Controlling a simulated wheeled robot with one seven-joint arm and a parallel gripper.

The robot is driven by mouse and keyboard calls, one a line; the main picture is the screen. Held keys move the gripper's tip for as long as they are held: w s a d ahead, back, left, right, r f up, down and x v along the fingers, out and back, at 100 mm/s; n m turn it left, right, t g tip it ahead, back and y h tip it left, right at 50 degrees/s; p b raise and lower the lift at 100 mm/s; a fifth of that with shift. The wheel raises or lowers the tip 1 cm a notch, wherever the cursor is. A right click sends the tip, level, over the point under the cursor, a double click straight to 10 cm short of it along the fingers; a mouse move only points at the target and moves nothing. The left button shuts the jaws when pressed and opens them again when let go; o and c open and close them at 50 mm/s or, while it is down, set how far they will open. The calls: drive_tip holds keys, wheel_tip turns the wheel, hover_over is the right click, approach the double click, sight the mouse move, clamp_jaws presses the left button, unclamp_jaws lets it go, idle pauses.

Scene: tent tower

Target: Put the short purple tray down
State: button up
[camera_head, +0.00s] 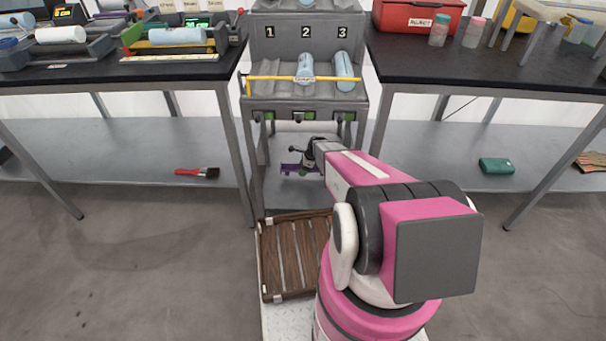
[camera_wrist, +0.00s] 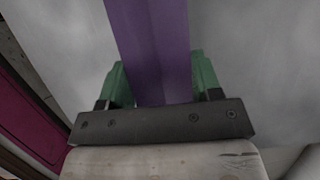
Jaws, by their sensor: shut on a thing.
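The short purple tray (camera_head: 300,169) is held in front of the grey stand, below its numbered lanes, in the head view. In the wrist view the purple tray (camera_wrist: 152,45) runs up from between the green fingers. My gripper (camera_head: 306,160) is shut on it; its green fingers (camera_wrist: 155,85) press on both sides of the tray in the wrist view. My arm hides part of the space right of the tray. I cannot tell whether the tray touches any surface.
The grey stand (camera_head: 306,105) with lanes 1, 2, 3 holds pale blue cylinders behind a yellow bar (camera_head: 300,78). Black-topped tables stand left (camera_head: 110,72) and right (camera_head: 480,80). A wooden slatted crate (camera_head: 263,262) sits low in front. A red brush (camera_head: 197,172) lies on the left lower shelf.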

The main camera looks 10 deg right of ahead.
drive_tip(key=shift+f, duration=1.7)
drive_tip(key=shift+f, duration=0.1)
drive_tip(key=o, duration=1)
drive_tip(key=v, duration=1.2)
drive_tip(key=shift+s, duration=0.1)
